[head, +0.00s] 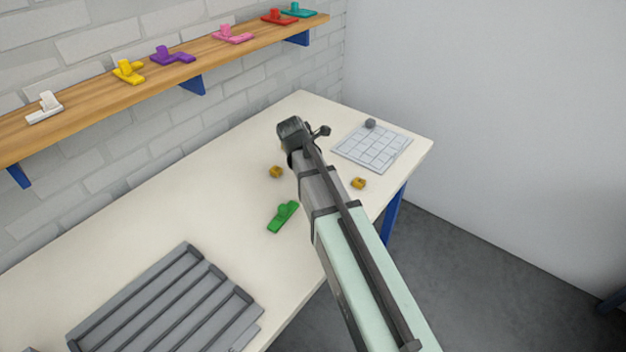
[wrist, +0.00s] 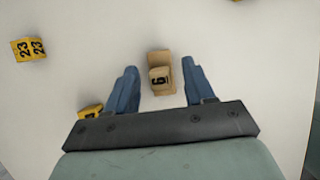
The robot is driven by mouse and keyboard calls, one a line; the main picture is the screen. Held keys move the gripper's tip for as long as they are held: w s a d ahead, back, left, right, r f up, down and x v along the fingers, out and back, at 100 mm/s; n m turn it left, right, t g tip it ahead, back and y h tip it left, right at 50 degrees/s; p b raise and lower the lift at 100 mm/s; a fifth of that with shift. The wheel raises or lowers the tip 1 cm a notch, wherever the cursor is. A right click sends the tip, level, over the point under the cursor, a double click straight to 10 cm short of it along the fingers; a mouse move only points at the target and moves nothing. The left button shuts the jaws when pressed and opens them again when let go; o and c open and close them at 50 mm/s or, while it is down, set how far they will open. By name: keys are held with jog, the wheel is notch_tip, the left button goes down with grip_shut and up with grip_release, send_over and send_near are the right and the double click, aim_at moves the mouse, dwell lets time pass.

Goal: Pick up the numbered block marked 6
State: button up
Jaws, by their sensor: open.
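The block marked 6 (wrist: 160,84) is tan, with a black 6 on the face toward me, in the wrist view. It lies between the two blue fingers of my gripper (wrist: 159,68). The fingers are apart, with pale table showing on both sides of the block, so it is not gripped. The height of the fingers above the table is hard to tell. In the head view, my gripper (head: 292,135) is over the far part of the table, and my arm hides the block marked 6.
A yellow block marked 23 (wrist: 29,48) lies left; another yellow block (wrist: 90,111) is close by the left finger. The white table (head: 180,215) also holds a green piece (head: 283,216), a grey ridged tray (head: 165,305) and a grid board (head: 372,147). A wooden shelf (head: 100,108) runs along the wall.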

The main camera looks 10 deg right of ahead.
jog(key=shift+w+f, duration=0.1)
jog(key=shift+f, duration=0.2)
jog(key=shift+c, duration=0.4)
grip_shut()
